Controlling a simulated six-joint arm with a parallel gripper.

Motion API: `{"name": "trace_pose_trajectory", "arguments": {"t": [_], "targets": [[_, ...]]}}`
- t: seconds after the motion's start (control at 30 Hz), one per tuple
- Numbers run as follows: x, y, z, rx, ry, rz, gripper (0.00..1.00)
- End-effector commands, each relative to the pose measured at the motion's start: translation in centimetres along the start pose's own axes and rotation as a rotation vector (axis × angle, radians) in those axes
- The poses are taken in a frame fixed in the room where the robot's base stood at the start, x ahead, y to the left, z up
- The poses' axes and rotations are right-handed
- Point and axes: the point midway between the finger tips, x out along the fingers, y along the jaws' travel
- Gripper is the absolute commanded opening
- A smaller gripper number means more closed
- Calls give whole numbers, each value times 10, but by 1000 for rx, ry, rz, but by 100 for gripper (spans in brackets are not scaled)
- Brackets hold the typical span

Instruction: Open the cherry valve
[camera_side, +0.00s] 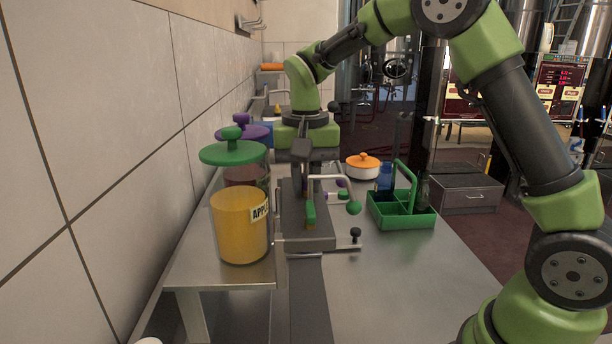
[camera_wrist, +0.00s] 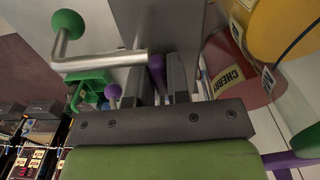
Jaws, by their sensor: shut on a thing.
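The cherry container (camera_wrist: 228,62) is pinkish red with a CHERRY label, at the upper right of the wrist view. In the side view it (camera_side: 243,174) is partly hidden behind the yellow container. My gripper (camera_wrist: 162,78) is shut on a slim purple valve handle (camera_wrist: 157,68) between its two fingers. A purple ball knob (camera_wrist: 113,91) shows just left of the fingers. In the side view my gripper (camera_side: 305,160) is beyond the grey pump stand (camera_side: 292,217), which hides most of the fingers and the grasp.
A yellow container (camera_side: 240,228) stands nearest on the steel shelf. Green (camera_side: 232,154) and purple (camera_side: 252,132) lids show above the containers. A bent rod with a green knob (camera_wrist: 67,23) is close to my fingers. A green caddy (camera_side: 401,211) and white pot (camera_side: 362,171) stand right.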

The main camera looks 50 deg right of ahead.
Motion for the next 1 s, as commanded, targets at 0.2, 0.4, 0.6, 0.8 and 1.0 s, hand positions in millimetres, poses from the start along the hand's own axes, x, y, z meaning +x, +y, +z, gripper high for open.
{"name": "trace_pose_trajectory", "arguments": {"t": [0.2, 0.4, 0.6, 0.8, 1.0], "targets": [[0, 0, 0, -251, 1, -1, 4], [-1, 0, 0, -283, 1, -1, 4], [-1, 0, 0, -360, 2, -1, 4], [-1, 0, 0, -594, 2, -1, 4], [-1, 0, 0, -632, 3, -1, 4]]}}
